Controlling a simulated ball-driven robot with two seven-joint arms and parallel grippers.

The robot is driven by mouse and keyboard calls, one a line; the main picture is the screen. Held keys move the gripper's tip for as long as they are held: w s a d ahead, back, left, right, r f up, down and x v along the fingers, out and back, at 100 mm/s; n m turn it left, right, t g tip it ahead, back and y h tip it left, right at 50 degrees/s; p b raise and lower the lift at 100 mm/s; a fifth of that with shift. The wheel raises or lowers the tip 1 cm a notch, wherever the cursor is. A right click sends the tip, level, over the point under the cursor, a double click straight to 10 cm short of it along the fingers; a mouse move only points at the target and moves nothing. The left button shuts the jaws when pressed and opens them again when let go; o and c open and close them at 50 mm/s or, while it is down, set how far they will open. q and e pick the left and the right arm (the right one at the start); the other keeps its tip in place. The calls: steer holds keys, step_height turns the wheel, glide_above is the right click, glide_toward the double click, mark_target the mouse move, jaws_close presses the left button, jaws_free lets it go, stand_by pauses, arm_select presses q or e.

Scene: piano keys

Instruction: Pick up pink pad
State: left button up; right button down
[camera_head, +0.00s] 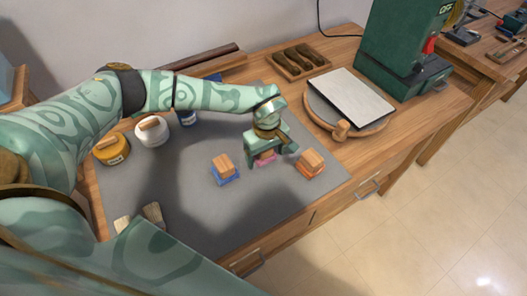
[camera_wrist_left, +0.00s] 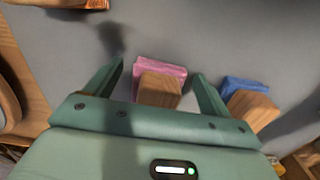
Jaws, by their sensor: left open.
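The pink pad (camera_head: 265,157) has a wooden block on it and sits on the grey mat (camera_head: 200,215). In the left wrist view, the pink pad (camera_wrist_left: 160,68) shows behind its wooden block (camera_wrist_left: 160,90), between the two fingers. My left gripper (camera_head: 268,160) is open and points down over the pad in the head view. Its fingers also show in the left wrist view (camera_wrist_left: 158,72), one on each side of the pad with gaps. In the head view, the gripper hides most of the pad. My right gripper is not in view.
A blue pad with a wooden block (camera_head: 225,170) stands to the left, and an orange pad with a block (camera_head: 311,163) to the right. Yellow (camera_head: 112,149) and white (camera_head: 152,132) jars stand farther left. The front mat is mostly clear.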

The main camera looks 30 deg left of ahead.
arm_select(q)
steer(key=shift+r, duration=0.1)
steer(key=c, duration=1.1)
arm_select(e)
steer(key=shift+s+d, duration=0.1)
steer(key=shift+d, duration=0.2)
